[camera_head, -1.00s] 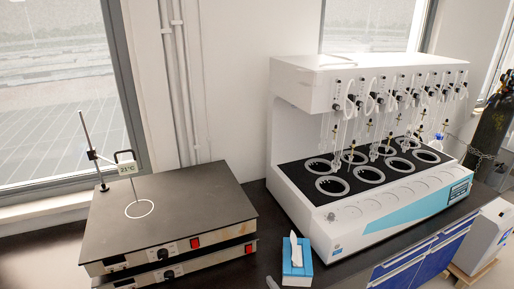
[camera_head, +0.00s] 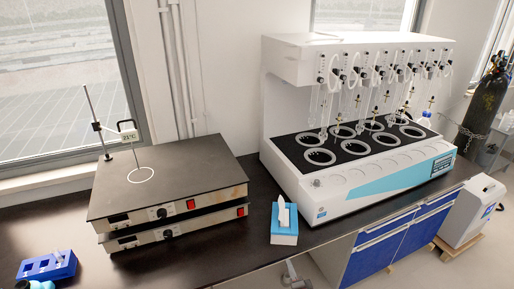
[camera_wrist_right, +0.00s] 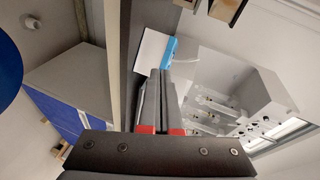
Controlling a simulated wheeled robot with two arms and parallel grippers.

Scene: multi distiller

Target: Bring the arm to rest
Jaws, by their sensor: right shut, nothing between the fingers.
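My left gripper is not in view.
The black bench (camera_head: 225,262) carries a stacked hot plate (camera_head: 200,167), a blue-and-white tissue box (camera_head: 284,230), a multi distiller (camera_head: 340,200) and a blue rack (camera_head: 60,268). Blue drawers (camera_head: 385,250) are below the bench, and a gas cylinder (camera_head: 483,110) stands at right.

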